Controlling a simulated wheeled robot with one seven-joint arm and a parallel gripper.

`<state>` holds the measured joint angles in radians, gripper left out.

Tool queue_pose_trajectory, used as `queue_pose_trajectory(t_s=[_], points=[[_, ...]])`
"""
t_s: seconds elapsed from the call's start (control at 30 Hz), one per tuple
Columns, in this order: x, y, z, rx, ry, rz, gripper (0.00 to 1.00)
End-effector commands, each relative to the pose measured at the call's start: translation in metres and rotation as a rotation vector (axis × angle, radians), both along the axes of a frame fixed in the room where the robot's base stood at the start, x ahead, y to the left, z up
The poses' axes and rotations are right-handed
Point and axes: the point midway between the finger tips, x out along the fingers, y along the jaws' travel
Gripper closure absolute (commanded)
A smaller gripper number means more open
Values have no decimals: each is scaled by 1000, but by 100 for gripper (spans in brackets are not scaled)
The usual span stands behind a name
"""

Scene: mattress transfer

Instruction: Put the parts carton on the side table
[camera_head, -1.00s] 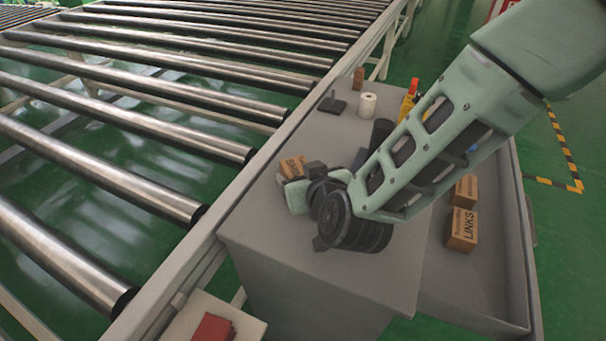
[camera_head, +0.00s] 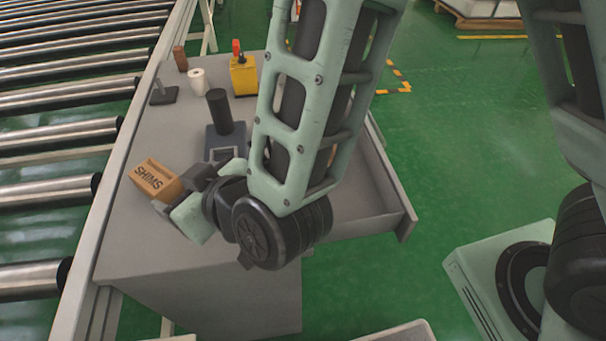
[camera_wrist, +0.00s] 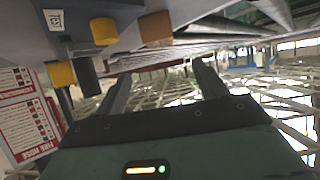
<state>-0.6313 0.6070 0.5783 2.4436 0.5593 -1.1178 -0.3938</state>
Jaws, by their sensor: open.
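A brown carton marked SHIMS (camera_head: 157,180) sits on the grey cabinet top (camera_head: 140,240), near its left edge in the head view. My gripper (camera_head: 188,196) is just right of this carton, over the cabinet top, and partly hidden by my own wrist. I cannot tell whether it touches the carton. In the wrist view my gripper (camera_wrist: 165,82) has its two dark fingers spread apart with nothing between them. No thing in view is clearly the side table.
A black cylinder (camera_head: 219,112), a yellow object (camera_head: 243,76), a white roll (camera_head: 198,82) and a small dark stand (camera_head: 163,93) are on the cabinet top. A roller conveyor (camera_head: 60,150) runs along the left. Green floor lies right.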

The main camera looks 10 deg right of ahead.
Motion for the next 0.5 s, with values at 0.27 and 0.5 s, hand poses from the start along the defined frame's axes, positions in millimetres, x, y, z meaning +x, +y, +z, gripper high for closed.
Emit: queue_pose_trajectory(t_s=[0.27, 0.5], points=[[-6, -13, 6, -55, 146, 68, 28], [-35, -75, 15, -257, 440, 135, 28]])
